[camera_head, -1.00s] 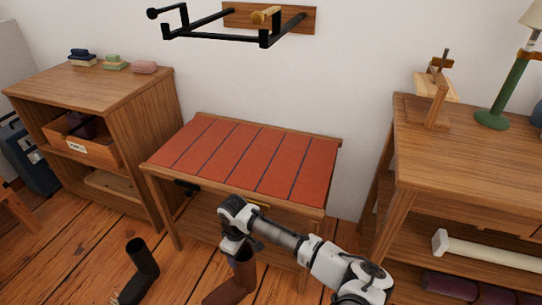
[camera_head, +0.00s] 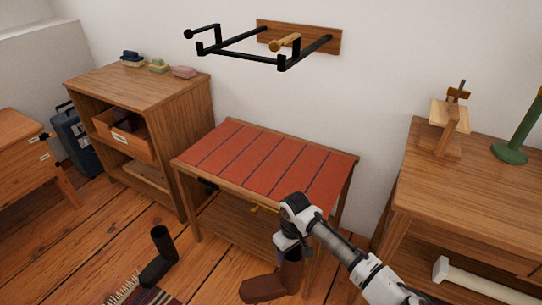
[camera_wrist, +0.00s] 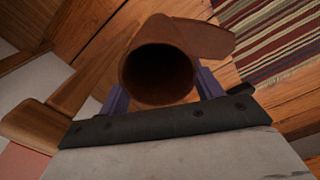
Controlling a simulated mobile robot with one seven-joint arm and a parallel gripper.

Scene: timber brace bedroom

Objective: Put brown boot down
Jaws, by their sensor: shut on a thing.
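The brown boot (camera_head: 268,287) is upright in front of the red-topped bench (camera_head: 252,161), its toe pointing left. My gripper (camera_head: 288,250) is shut on the top of its shaft from above. In the wrist view the boot's round opening (camera_wrist: 158,72) sits between the two purple fingers, with its foot extending behind to the right. The boot's sole is near the floor in the head view; I cannot tell whether it touches.
A striped rug (camera_head: 150,296) lies at the lower front and shows in the wrist view (camera_wrist: 280,38). A wooden cabinet (camera_head: 180,100) stands left of the bench, and a wooden table (camera_head: 475,180) stands right. Bare floor (camera_head: 205,275) lies between the boots.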

